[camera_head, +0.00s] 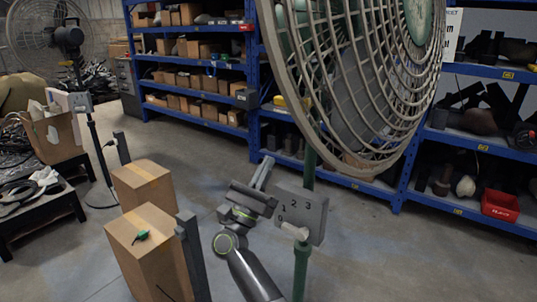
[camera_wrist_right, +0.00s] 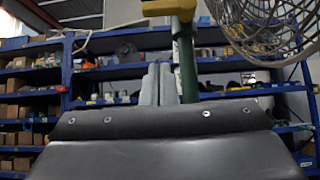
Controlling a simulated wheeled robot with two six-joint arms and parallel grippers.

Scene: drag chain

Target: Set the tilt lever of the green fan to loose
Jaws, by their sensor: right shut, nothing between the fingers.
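The green fan (camera_head: 350,95) fills the upper right of the head view, its round cage on a green pole (camera_head: 303,268). In the right wrist view the pole (camera_wrist_right: 187,75) stands upright just right of my fingers. A yellow piece (camera_wrist_right: 168,8) sits across the pole at the top edge there; it looks like the tilt lever, but its setting cannot be told. My right gripper (camera_head: 264,171) is shut and empty, left of the pole and below the cage in the head view. Its fingers (camera_wrist_right: 155,84) point up, below the yellow piece. My left gripper is not in view.
A grey box (camera_head: 311,207) with numbers and a pale knob is fixed to the pole, close to my right gripper. Cardboard boxes (camera_head: 150,255) stand to the left. Blue shelves (camera_head: 200,60) line the back. Another fan (camera_head: 68,38) stands at far left. Open floor lies between.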

